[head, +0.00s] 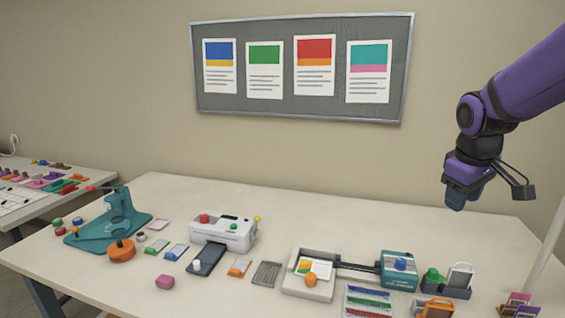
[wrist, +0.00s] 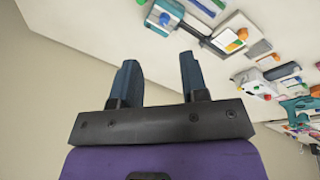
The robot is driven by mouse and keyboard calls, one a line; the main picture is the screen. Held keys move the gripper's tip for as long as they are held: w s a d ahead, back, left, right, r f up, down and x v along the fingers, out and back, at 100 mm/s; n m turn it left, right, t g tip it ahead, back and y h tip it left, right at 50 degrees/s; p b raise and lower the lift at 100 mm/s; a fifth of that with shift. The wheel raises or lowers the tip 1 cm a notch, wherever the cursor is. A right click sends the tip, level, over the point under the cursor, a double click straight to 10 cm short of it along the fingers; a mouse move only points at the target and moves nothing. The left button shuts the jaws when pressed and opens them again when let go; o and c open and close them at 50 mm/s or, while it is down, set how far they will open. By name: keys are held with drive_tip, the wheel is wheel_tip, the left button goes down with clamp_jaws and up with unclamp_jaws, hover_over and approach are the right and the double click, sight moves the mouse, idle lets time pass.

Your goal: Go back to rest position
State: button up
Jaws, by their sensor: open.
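My gripper (head: 456,199) hangs above the right back part of the table in the head view, well clear of everything on it. In the wrist view my gripper (wrist: 160,78) shows two dark blue fingers standing apart with nothing between them. The arm comes in from the upper right and bends down at the wrist.
The pale table (head: 330,223) carries a teal press (head: 118,212), a white laminator (head: 226,231), a teal-ended device with a tray (head: 398,268) and a dark holder with cards (head: 460,278). A pinboard (head: 300,68) hangs behind. A second table (head: 40,170) stands left. The table's back strip is clear.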

drive_tip(key=s+a+r+m+t, duration=0.1)
drive_tip(key=s+a+r+m, duration=0.1)
drive_tip(key=s, duration=0.8)
drive_tip(key=s+a+r+m+t+y, duration=0.1)
drive_tip(key=s+a+r+m, duration=0.1)
drive_tip(key=s, duration=0.8)
wheel_tip(320, 180, up, 2)
drive_tip(key=shift+a+m+t+y, duration=0.3)
drive_tip(key=shift+a+m+t, duration=0.1)
drive_tip(key=shift+a, duration=0.5)
drive_tip(key=shift+c, duration=0.5)
